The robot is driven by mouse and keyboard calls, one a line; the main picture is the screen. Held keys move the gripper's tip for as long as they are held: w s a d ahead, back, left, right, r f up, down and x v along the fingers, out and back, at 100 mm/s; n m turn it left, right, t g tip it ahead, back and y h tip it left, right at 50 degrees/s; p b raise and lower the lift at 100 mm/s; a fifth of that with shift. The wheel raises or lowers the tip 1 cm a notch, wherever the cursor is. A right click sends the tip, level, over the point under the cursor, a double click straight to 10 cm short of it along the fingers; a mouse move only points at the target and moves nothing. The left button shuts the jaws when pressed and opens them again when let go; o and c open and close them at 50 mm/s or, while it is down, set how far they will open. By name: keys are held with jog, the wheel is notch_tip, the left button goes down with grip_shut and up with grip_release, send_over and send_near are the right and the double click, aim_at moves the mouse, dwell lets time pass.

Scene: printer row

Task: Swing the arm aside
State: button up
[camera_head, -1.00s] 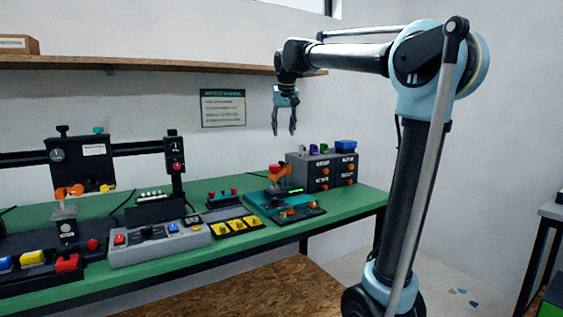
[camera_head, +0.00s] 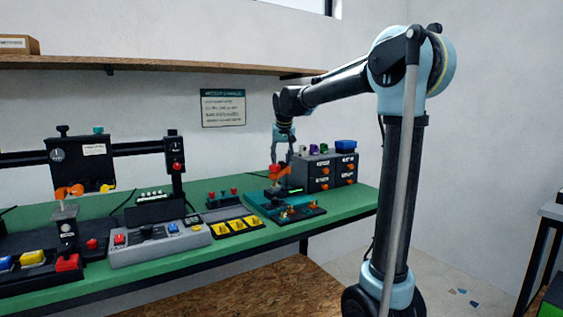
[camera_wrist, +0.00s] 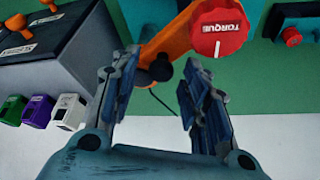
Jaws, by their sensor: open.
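An orange arm (camera_wrist: 166,42) with a red knob (camera_wrist: 212,30) marked TORQUE shows large at the top of the wrist view. In the head view, the red knob and orange arm (camera_head: 279,174) stand on a teal fixture (camera_head: 262,205) at the right of the green bench. My gripper (camera_head: 281,161) hangs pointing down just above and beside them. In the wrist view, my gripper's fingers (camera_wrist: 157,72) are spread, with part of the orange arm and a dark pivot piece beyond the gap. I cannot tell whether they touch.
A grey drawer box (camera_head: 320,172) with orange knobs stands close on the right, with small coloured blocks on top. Yellow switches (camera_head: 236,225) and a grey button panel (camera_head: 160,245) lie to the left. A wooden shelf (camera_head: 180,67) runs along the wall above.

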jog(key=shift+f, duration=0.1)
grip_shut()
jog(key=shift+d, duration=0.1)
